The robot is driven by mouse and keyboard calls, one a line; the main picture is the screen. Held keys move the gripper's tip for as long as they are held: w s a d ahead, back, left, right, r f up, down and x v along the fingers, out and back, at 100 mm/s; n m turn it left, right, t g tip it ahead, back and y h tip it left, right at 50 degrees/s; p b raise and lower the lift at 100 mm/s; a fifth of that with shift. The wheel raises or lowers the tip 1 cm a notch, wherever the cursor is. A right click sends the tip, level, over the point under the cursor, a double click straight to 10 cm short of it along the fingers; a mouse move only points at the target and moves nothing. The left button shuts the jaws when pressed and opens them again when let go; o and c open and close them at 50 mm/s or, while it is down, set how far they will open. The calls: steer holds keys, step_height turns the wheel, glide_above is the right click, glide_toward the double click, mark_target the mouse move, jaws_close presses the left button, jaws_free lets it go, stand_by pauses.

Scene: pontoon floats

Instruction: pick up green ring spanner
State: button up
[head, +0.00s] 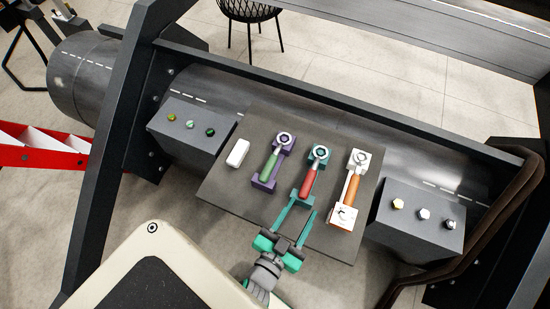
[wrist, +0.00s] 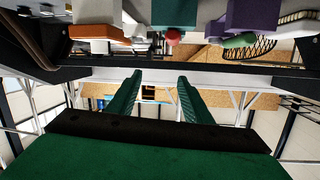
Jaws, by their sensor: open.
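The green ring spanner (head: 270,163) has a green handle and a pale ring head, and lies along a purple holder (head: 264,185) on the grey board, left of the other two tools. In the wrist view its green handle end (wrist: 239,41) shows at the upper right, by the purple holder (wrist: 262,14). My gripper (head: 302,207) has teal fingers and is open and empty. It is at the lower end of the middle, teal holder, right of and nearer than the green spanner. In the wrist view the space between the fingertips (wrist: 160,76) is clear.
A red-handled tool (head: 311,177) lies in the teal holder, and an orange-handled one (head: 352,186) in a white holder. A white block (head: 238,153) stands left of the purple holder. Grey boxes with knobs, left (head: 187,140) and right (head: 418,225), flank the board (head: 222,190).

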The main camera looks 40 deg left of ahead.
steer(key=w+a+r+n+y, duration=0.2)
steer(key=w+a+r+y, duration=0.15)
steer(key=a, duration=0.35)
steer(key=w+a+r+n+g+y, duration=0.1)
steer(key=w+a+r+n+y, duration=0.1)
steer(key=w+a+n, duration=0.3)
steer(key=w+a+r+y, duration=0.3)
steer(key=a, duration=0.5)
steer(key=s+a+r+n+g+y, duration=0.1)
steer(key=a+r+n+g+y, duration=0.15)
steer(key=a+n, duration=0.3)
steer(key=a+r+n+g+y, duration=0.1)
steer(key=a+r+n+g, duration=0.25)
steer(key=a+n, duration=0.2)
steer(key=s+a+r+n+g+y, duration=0.1)
steer(key=a+r+n+g, duration=0.1)
steer(key=a+n+g, duration=0.3)
steer(key=n+g+h, duration=0.3)
steer(key=n+h, duration=1.2)
steer(key=n, duration=0.1)
glide_above(273, 159)
step_height(273, 159, down, 13)
step_height(273, 159, down, 5)
steer(key=shift+w+d+r, duration=0.1)
steer(key=shift+d, duration=0.05)
steer(key=f, duration=0.5)
steer(key=shift+s+a, duration=0.25)
jaws_close()
steer(key=shift+w, duration=0.1)
